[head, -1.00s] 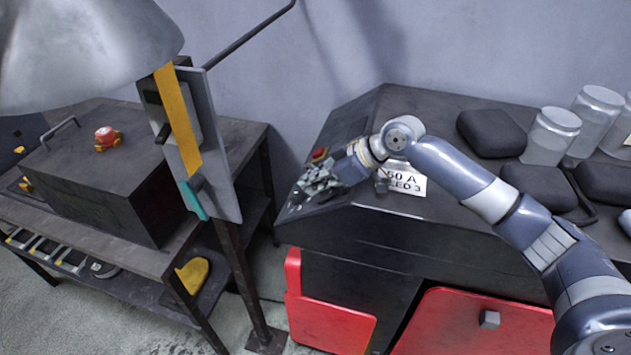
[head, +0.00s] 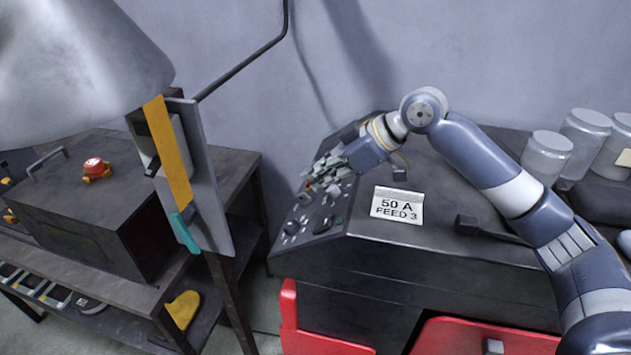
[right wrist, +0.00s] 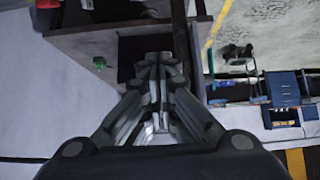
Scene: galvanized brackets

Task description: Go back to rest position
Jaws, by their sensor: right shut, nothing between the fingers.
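My right gripper (head: 322,180) is above the left end of the dark control console (head: 350,258) in the head view. It points left and down over the panel of knobs, with air below it as far as I can tell. In the right wrist view its fingers (right wrist: 158,122) are together and nothing is between them. My right arm reaches in from the lower right. My left gripper is not in view.
A label (head: 397,204) reading "50 A FEED 3" lies on the console. Clear jars (head: 548,155) stand at the back right. At the left are a switch panel (head: 212,190) on a post and a workbench with a dark box (head: 95,205). Red doors (head: 485,338) are below the console.

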